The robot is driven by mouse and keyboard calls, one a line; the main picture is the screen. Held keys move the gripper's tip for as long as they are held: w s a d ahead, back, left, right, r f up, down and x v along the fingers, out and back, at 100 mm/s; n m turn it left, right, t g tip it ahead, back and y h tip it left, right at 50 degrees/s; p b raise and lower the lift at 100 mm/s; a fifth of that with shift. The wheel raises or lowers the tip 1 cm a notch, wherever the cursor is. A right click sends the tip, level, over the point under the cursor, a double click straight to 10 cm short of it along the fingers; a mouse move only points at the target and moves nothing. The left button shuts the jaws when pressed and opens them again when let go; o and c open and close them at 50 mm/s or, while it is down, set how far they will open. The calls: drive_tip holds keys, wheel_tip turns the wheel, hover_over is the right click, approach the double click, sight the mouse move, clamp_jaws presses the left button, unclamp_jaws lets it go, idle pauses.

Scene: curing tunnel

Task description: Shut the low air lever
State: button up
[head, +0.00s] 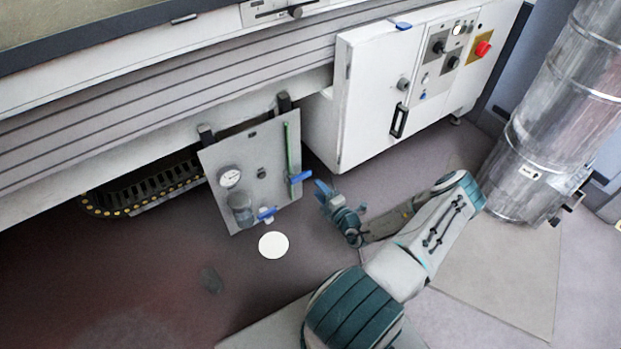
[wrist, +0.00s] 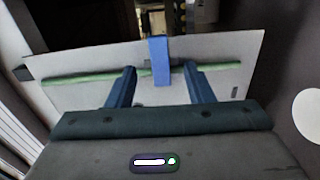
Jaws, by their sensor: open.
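A grey air panel (head: 215,163) hangs low under the machine. A green pipe (head: 288,145) runs along its right side, with a blue lever (head: 300,177) across it that sticks out to the right. A second blue lever (head: 266,213) sits at the panel's bottom edge. My gripper (head: 321,187) is open, just right of the lever on the pipe. In the wrist view that blue lever (wrist: 161,72) stands crosswise to the green pipe (wrist: 85,76), in the gap between my open fingers (wrist: 160,88), apart from both. I cannot tell how deep it reaches between them.
A pressure gauge (head: 229,177) and a filter bowl (head: 240,208) are on the panel's left. A white cabinet (head: 361,100) with a black handle stands behind my gripper. A metal duct (head: 555,120) rises at the right. A white disc (head: 273,245) shows below the panel.

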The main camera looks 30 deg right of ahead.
drive_tip(key=s, duration=0.5)
drive_tip(key=shift+d+p, duration=0.25)
drive_tip(key=shift+p, duration=0.1)
drive_tip(key=s+a+r+n+g+y+p, duration=0.1)
drive_tip(key=a+r+n+g+y+p, duration=0.35)
drive_tip(key=r+n, duration=0.65)
drive_tip(key=a+r+n+g+y+p, duration=0.2)
drive_tip(key=a+r+n+g+p, duration=0.2)
drive_tip(key=a+r+n+g, duration=0.45)
drive_tip(key=s+a+r+n+g+y+p, duration=0.15)
drive_tip(key=a+r+n+y+p, duration=0.25)
drive_tip(key=r+n, duration=0.9)
drive_tip(key=s+a+r+n+h+p, duration=0.2)
drive_tip(key=s+r+n+h+p, duration=0.2)
drive_tip(key=r, duration=0.8)
drive_tip(key=s+a+r+n+h+p, duration=0.2)
drive_tip(key=s+r+n+h+p, duration=0.2)
drive_tip(key=r+n, duration=0.5)
drive_tip(key=s+a+r+n+h+p, duration=0.2)
drive_tip(key=s+r+n+h+p, duration=0.2)
drive_tip(key=r, duration=1.1)
drive_tip(key=s+n+p, duration=0.1)
drive_tip(key=s+n, duration=0.1)
drive_tip(key=n, duration=0.1)
drive_tip(key=shift+r+g+p, duration=0.35)
